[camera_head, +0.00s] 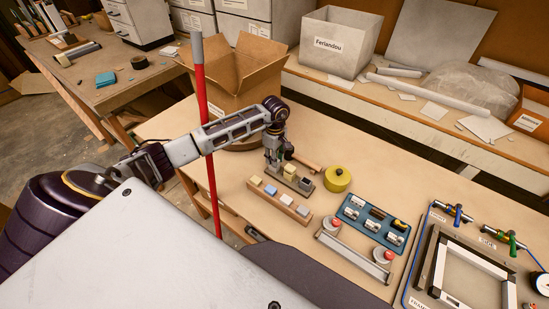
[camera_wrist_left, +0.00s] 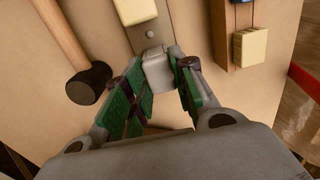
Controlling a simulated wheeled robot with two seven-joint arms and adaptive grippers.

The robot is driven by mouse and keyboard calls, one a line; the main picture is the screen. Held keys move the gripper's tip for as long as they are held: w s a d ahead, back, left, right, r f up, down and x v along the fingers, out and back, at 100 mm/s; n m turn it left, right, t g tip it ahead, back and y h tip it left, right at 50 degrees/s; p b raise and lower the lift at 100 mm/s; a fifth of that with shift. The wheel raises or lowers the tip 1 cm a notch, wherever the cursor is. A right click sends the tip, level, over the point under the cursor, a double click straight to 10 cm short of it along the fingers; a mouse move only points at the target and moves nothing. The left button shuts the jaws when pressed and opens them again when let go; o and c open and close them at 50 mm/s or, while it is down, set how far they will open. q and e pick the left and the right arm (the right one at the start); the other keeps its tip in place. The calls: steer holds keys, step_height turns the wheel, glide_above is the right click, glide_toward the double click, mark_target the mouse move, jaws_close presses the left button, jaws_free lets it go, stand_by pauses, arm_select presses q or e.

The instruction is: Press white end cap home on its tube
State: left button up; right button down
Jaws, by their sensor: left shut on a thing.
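My left gripper (camera_head: 273,160) points down at the far-left end of a small metal fixture (camera_head: 305,186) on the workbench. In the left wrist view its green-padded fingers (camera_wrist_left: 160,88) are shut on a whitish block (camera_wrist_left: 157,72), which looks like the white end cap. The block sits at the near end of the metal fixture plate (camera_wrist_left: 149,34). A cream block (camera_wrist_left: 136,10) stands farther along the plate. I cannot tell whether the white block is seated on a tube; the fingers and gripper body hide its lower side. My right gripper is not in view.
A wooden rack (camera_head: 279,198) with several coloured blocks lies beside the fixture. A mallet (camera_wrist_left: 88,82) lies on its other side, near a yellow round tin (camera_head: 337,179). A blue tray (camera_head: 372,222) is to the right. A red pole (camera_head: 206,150) stands near my left arm.

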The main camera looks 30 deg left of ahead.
arm_select(q)
steer(key=shift+s+f, duration=0.1)
steer(key=shift+f, duration=0.1)
stand_by(0.3)
steer(key=o, duration=0.9)
steer(key=shift+o, duration=0.8)
steer(key=shift+r, duration=0.15)
steer(key=shift+r+p, duration=1.45)
steer(key=shift+r, duration=2)
steer(key=shift+f, duration=0.1)
